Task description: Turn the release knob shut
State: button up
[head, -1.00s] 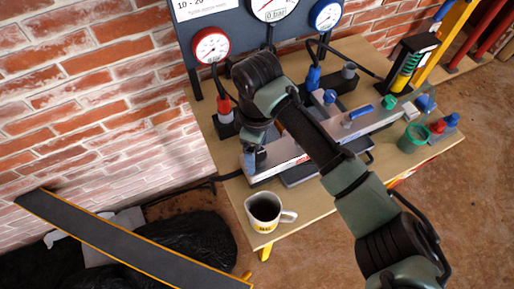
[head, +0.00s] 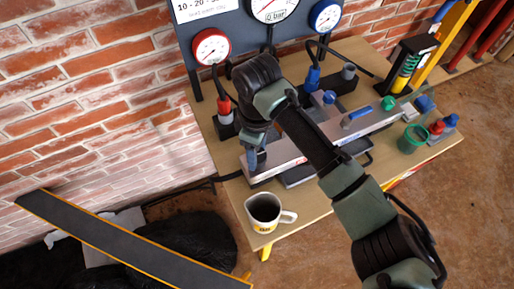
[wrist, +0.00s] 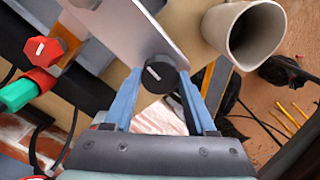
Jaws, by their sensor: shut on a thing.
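The release knob (wrist: 160,74) is round and black with a short white mark on its face. It sits at the end of a grey metal body (wrist: 118,25), which also shows as a long silver pump body on the bench in the head view (head: 285,157). My gripper (wrist: 158,82) has a blue finger on either side of the knob and is shut on it. In the head view my gripper (head: 252,160) is at the near left end of the pump body, and it and my arm hide the knob there.
A cup (head: 265,210) stands close by at the bench's near corner; it also shows in the wrist view (wrist: 238,45). A red knob (wrist: 43,50) and green fitting (wrist: 18,96) are at left. Gauges (head: 211,46) stand behind. A green cup (head: 412,138) is at right.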

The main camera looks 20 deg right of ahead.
jog(key=m+p, duration=0.1)
jog(key=p, duration=0.1)
jog(key=m+p, duration=0.2)
jog(key=shift+s+a+r, duration=0.1)
jog(key=shift+r, duration=0.2)
jog(key=m+p, duration=0.5)
jog(key=m, duration=0.1)
jog(key=shift+f+p, duration=0.1)
jog(key=shift+p, duration=0.25)
jog(key=m+p, duration=0.3)
jog(key=m, duration=0.1)
jog(key=shift+f+m+p, duration=0.15)
jog(key=shift+m+p, duration=0.65)
jog(key=shift+m, duration=1.4)
jog(key=o, duration=1.4)
jog(key=shift+c, duration=0.2)
notch_tip(320, 180, up, 13)
jog(key=shift+b, duration=0.3)
